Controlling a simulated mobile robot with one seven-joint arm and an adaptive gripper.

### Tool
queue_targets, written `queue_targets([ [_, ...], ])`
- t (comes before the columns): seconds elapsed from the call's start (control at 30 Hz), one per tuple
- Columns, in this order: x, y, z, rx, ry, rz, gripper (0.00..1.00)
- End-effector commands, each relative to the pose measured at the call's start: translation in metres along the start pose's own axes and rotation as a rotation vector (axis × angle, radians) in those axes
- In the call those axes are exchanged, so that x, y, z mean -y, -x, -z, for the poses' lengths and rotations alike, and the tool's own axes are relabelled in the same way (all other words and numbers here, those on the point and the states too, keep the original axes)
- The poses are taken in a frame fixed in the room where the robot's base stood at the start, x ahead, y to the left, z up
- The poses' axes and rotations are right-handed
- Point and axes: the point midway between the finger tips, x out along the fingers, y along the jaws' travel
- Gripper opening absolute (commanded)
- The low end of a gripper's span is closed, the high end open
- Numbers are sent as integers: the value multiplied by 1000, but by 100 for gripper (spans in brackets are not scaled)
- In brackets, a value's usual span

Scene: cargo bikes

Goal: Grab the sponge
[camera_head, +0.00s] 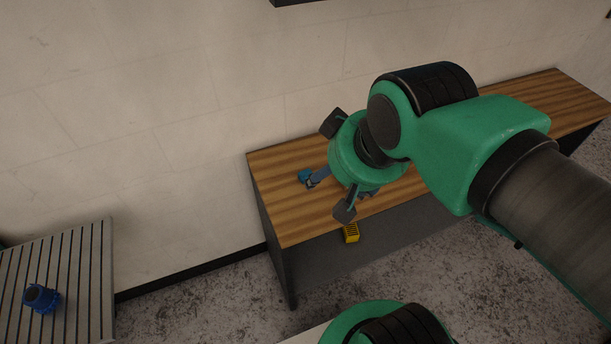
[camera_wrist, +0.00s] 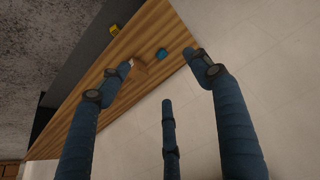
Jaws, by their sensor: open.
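No object is plain enough for me to name it the sponge with certainty. A small teal-blue block (camera_head: 305,176) lies on the wooden tabletop near its left end; it also shows in the wrist view (camera_wrist: 162,54). A small yellow piece with dark slots (camera_head: 351,233) is at the table's front edge, and in the wrist view (camera_wrist: 114,30) it is at the far edge. A tan block (camera_wrist: 139,69) stands on the tabletop in the wrist view; my gripper hides it in the head view. My gripper (camera_head: 326,172) is above the tabletop, fingers spread, empty (camera_wrist: 160,72).
The wooden table (camera_head: 275,213) stands against a pale wall (camera_head: 150,110). A slatted surface (camera_head: 85,265) at the lower left holds a blue object (camera_head: 41,298). Speckled floor (camera_head: 200,310) lies in front. The table's right part looks clear where visible.

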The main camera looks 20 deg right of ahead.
Motion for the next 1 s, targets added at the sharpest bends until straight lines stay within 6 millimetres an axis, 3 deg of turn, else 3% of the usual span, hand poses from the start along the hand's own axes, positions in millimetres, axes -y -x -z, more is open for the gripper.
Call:
queue_targets([
  [0.63, 0, -1, 5, 6, 1, -1, 61],
  [0.77, -2, -6, 17, 27, 6, -3, 61],
  [1.0, -8, -31, 60, 95, 21, -7, 61],
])
